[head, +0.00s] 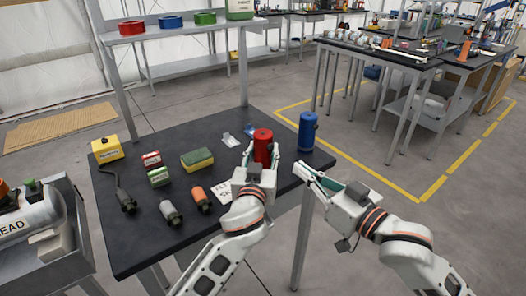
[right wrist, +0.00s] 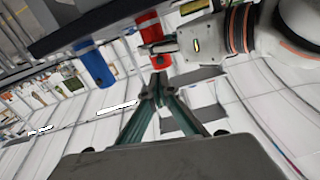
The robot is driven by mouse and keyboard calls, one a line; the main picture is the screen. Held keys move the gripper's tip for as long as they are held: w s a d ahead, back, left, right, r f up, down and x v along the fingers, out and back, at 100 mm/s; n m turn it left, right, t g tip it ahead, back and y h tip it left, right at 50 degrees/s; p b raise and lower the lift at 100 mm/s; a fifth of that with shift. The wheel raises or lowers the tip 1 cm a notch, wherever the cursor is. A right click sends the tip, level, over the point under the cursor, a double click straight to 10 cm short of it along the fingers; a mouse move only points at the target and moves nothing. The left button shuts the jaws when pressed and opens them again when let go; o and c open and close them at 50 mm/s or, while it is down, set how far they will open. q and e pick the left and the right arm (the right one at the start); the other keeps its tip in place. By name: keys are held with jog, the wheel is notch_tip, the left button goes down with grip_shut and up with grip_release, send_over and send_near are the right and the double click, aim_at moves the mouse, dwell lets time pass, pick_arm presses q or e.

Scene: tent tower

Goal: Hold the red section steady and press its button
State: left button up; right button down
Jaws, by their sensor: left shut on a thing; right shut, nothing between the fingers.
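The red section (head: 263,146) is a red cylinder standing upright on the dark table near its right part. My left gripper (head: 260,163) is shut on it from the front. In the right wrist view the red section (right wrist: 148,28) also shows, with my left gripper beside it.
A blue cylinder (head: 307,132) stands right of the red section, close behind my right gripper. The dark table (head: 140,215) also holds a yellow box (head: 107,149), a sponge (head: 197,160) and several flashlight-like items to the left. A shelf (head: 190,29) stands behind.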

aim_at(271, 147)
dwell(0.5)
jog(key=shift+w+a+f+m+t+h, duration=0.1)
jog(key=shift+w+a+m+t+h, duration=0.3)
jog(key=shift+w+a+m+t, duration=1.55)
jog(key=shift+w+d+f+m+t+h, duration=0.1)
jog(key=shift+w+d+m+t+h, duration=0.6)
jog(key=shift+m, duration=2.95)
jog(key=shift+w+a+m+t+h, duration=0.1)
jog(key=shift+w+a+m+t, duration=0.7)
jog(key=shift+a+m+t, duration=1.4)
jog(key=shift+d+m+g, duration=0.35)
jog(key=shift+d+m, duration=0.25)
jog(key=shift+d, duration=0.25)
